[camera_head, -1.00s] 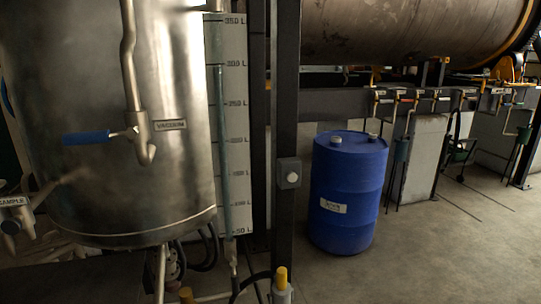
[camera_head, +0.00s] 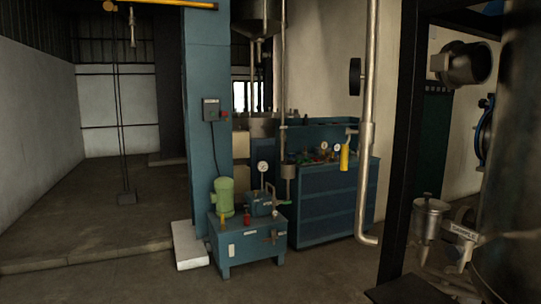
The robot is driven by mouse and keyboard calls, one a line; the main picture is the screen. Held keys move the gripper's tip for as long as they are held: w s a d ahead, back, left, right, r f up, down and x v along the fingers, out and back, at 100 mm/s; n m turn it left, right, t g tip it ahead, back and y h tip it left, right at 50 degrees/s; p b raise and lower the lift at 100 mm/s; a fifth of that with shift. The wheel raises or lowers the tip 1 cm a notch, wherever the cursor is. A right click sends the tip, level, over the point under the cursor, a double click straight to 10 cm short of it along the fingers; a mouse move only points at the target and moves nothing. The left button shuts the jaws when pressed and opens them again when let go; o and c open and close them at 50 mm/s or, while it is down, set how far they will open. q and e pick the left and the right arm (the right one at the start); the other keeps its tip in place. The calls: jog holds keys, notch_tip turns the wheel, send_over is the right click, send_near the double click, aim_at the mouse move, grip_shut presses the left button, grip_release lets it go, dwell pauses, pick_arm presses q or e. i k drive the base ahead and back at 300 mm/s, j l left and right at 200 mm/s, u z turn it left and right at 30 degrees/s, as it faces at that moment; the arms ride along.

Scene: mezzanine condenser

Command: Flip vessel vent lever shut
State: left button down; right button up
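Part of the steel vessel (camera_head: 503,205) stands at the right edge, dark and cut off by the frame. A "SAMPLE" label (camera_head: 464,232) sits on a fitting at its side, beside a small metal cup (camera_head: 429,215). I cannot make out a lever marked as the vent. A yellow handle (camera_head: 344,157) hangs by a vertical steel pipe (camera_head: 369,110) left of the vessel; no label on it is readable. Neither of my grippers shows.
A blue skid with a green motor (camera_head: 224,196) and a gauge stands on the floor by a blue column (camera_head: 207,110). A blue drawer cabinet (camera_head: 330,205) is behind it. A dark post (camera_head: 402,150) rises before the vessel. Floor at left (camera_head: 90,210) is mostly open.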

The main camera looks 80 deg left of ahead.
aim_at(345, 148)
jog(key=u, duration=1.9)
